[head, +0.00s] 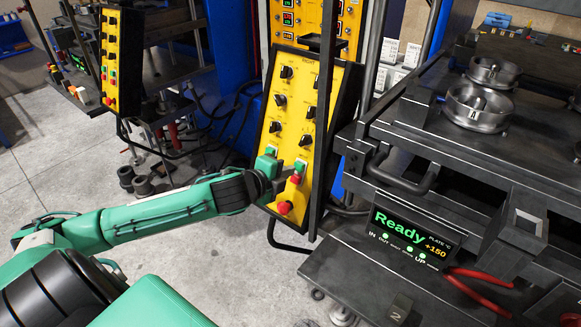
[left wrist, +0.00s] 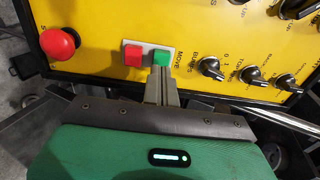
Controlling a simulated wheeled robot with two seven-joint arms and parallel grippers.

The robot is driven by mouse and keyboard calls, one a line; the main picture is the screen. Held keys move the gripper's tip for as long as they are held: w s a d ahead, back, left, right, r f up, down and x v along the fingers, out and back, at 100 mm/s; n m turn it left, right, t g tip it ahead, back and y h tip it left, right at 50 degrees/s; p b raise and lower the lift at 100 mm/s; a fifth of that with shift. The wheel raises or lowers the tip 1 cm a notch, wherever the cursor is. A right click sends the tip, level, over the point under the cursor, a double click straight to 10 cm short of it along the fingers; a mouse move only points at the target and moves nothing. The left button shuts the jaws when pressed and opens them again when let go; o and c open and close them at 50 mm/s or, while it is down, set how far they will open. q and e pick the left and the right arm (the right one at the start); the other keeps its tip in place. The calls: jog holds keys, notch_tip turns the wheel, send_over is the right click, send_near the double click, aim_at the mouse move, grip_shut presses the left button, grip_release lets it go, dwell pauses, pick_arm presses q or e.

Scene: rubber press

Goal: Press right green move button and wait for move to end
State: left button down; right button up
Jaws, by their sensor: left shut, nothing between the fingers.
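The yellow control panel (head: 262,205) stands in the middle of the head view. Its right green move button (head: 300,165) sits above a red button (head: 295,179). In the left wrist view the green button (left wrist: 162,57) is beside the red button (left wrist: 133,55) on a pale plate, near the word MOVE. My left gripper (head: 287,175) is shut and empty. Its fingertips (left wrist: 161,73) are right at the green button's near edge and cover part of it; I cannot tell whether they touch. My right gripper is not in view.
A red mushroom stop button (head: 285,208) is low on the panel, with several black knobs higher up. The press display (head: 410,232) reads Ready and +150. Round metal moulds (head: 478,108) stand on the press table at right. A second yellow panel (head: 110,60) is at upper left.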

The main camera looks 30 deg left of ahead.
aim_at(299, 166)
pick_arm(q)
jog(key=shift+x, duration=0.95)
